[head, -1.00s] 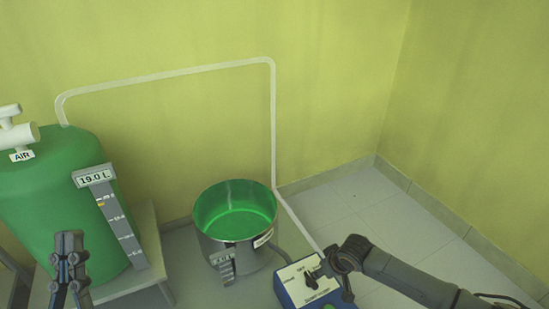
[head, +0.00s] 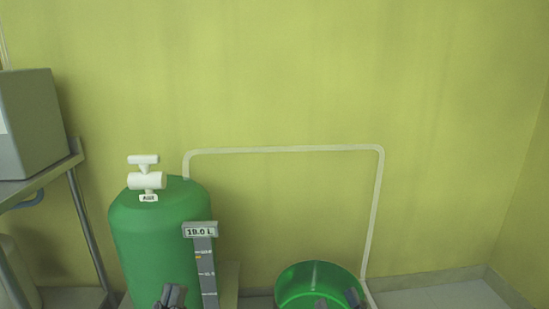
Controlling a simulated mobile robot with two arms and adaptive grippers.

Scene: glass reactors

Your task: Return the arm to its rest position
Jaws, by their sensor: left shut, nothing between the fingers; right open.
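My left gripper (head: 172,297) shows at the bottom edge, in front of the lower part of the green tank (head: 150,235). It is shut and empty; only its top shows. My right gripper (head: 338,300) shows at the bottom edge, in front of the green-lined round vessel (head: 293,280). Its fingers are apart, with nothing seen between them. The rest of both arms is out of the frame.
A white pipe (head: 285,150) runs along the wall. A metal table (head: 78,160) with a grey box (head: 30,122) stands at the left.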

